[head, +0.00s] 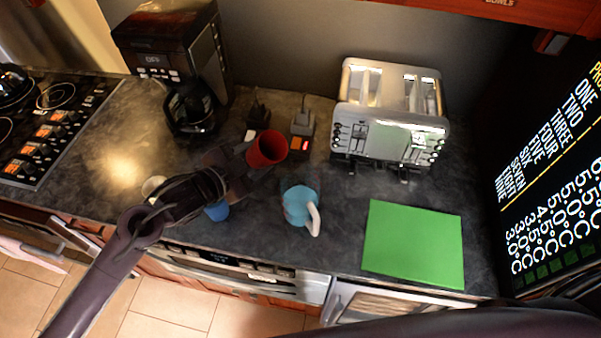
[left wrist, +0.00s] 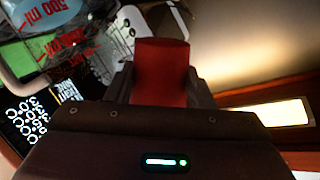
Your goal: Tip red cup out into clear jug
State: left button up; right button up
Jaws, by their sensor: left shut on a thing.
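My left gripper (head: 246,160) is shut on the red cup (head: 267,149) and holds it above the counter, left of and behind the jug in the head view. The cup's open mouth faces the head camera; its contents cannot be made out. In the left wrist view the red cup (left wrist: 161,72) stands between the fingers (left wrist: 160,88). The clear jug (head: 297,204), bluish with a pale handle, stands on the counter, apart from the cup. Its side with red marks shows in the left wrist view (left wrist: 45,22). My right gripper is out of view.
A blue cup (head: 217,211) and a pale cup (head: 152,186) stand near my left arm. A coffee maker (head: 178,62) and a toaster (head: 388,118) stand at the back. A green mat (head: 413,243) lies right of the jug. The counter's front edge is close to the jug.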

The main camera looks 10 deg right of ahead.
pick_arm(q)
jog(key=shift+w+a+r+n+h+p, duration=0.3)
jog(key=shift+n+h+p, duration=0.1)
jog(key=shift+n, duration=0.5)
jog(key=n, duration=0.1)
jog(key=a+n+h, duration=0.1)
jog(key=shift+w+f+n+g, duration=0.2)
jog(key=shift+f+n+g, duration=0.1)
jog(key=shift+d, duration=0.1)
jog(key=shift+r, duration=2.05)
